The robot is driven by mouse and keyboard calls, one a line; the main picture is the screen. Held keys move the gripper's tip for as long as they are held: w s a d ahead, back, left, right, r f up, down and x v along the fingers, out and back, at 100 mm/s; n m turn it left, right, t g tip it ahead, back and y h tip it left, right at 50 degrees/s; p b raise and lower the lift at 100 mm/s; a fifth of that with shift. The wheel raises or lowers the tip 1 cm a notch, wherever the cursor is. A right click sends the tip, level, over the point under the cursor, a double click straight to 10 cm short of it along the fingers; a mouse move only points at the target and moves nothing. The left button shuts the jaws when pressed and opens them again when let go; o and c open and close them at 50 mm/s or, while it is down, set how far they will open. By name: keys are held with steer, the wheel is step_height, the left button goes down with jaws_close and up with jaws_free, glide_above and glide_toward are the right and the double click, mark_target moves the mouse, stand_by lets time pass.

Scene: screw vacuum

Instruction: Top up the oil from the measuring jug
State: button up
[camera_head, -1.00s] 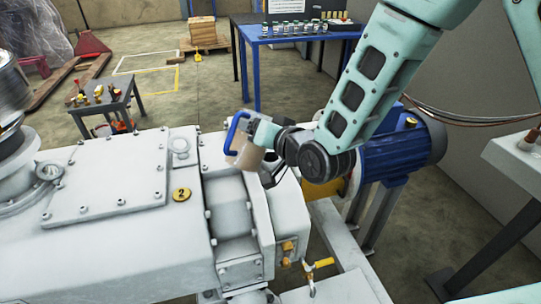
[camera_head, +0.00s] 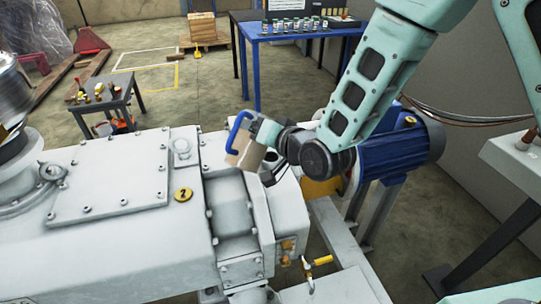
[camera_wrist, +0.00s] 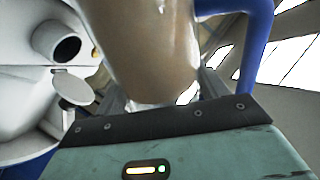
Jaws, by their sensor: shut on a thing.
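The measuring jug (camera_head: 243,153) is translucent with tan contents and has a blue handle (camera_head: 239,128). My gripper (camera_head: 258,138) is shut on the jug, which looks tilted above the grey machine housing (camera_head: 105,250). In the wrist view the jug body (camera_wrist: 140,45) fills the upper middle between my fingers (camera_wrist: 160,88), with its blue handle (camera_wrist: 258,50) to the right. A round dark opening in a pale collar (camera_wrist: 66,48) lies left of the jug, beside a pale disc-shaped part (camera_wrist: 75,88). The jug's lip and any stream of oil cannot be made out.
A blue motor (camera_head: 400,150) stands behind the machine, below my arm. A yellow-handled valve (camera_head: 318,262) sticks out in front. A small grey table with items (camera_head: 120,100) and a blue table with bottles (camera_head: 260,38) stand behind, with open floor between them.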

steer(key=shift+w+d+f+m+g+p, duration=0.15)
steer(key=shift+f+m+g+p, duration=0.4)
steer(key=shift+m+p, duration=0.65)
stand_by(6.8)
